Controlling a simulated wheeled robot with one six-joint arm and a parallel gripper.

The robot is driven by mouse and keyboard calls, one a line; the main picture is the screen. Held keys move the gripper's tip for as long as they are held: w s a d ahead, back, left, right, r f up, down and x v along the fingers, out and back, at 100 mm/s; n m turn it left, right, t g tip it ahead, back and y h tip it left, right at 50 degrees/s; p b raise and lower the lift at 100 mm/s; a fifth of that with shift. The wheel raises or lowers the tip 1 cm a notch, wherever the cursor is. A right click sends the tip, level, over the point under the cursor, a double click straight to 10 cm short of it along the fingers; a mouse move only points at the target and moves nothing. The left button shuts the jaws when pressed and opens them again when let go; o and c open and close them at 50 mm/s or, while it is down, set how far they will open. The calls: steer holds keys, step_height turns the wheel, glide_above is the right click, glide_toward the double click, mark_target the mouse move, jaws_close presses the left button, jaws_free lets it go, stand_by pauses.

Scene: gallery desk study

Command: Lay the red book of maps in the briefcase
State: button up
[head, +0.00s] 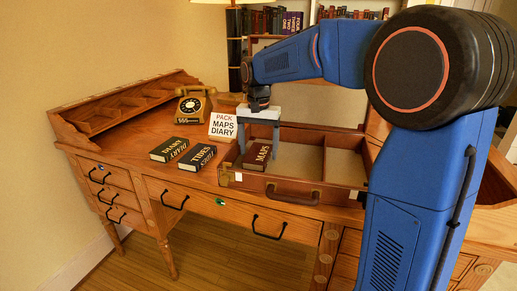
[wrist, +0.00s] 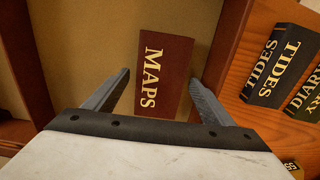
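The red book of maps (head: 257,157) lies in the left compartment of the open briefcase (head: 295,193), near its left wall. In the wrist view the book (wrist: 164,70) rests on the tan lining (wrist: 85,45), its gold MAPS lettering facing up. My gripper (head: 259,149) reaches down into the briefcase over the book. In the wrist view my gripper (wrist: 157,78) is open, with one finger on each side of the book and a visible gap on both sides. The lower end of the book is hidden behind the gripper body.
The black Tides book (head: 197,157) and Diary book (head: 169,149) lie on the desk left of the briefcase. A sign (head: 223,125) reading PACK MAPS DIARY and a rotary telephone (head: 194,105) stand behind them. A divider (head: 323,160) splits the briefcase.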

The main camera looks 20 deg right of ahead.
mark_target(259, 153)
step_height(259, 153, up, 12)
steer(key=shift+r, duration=0.2)
stand_by(0.5)
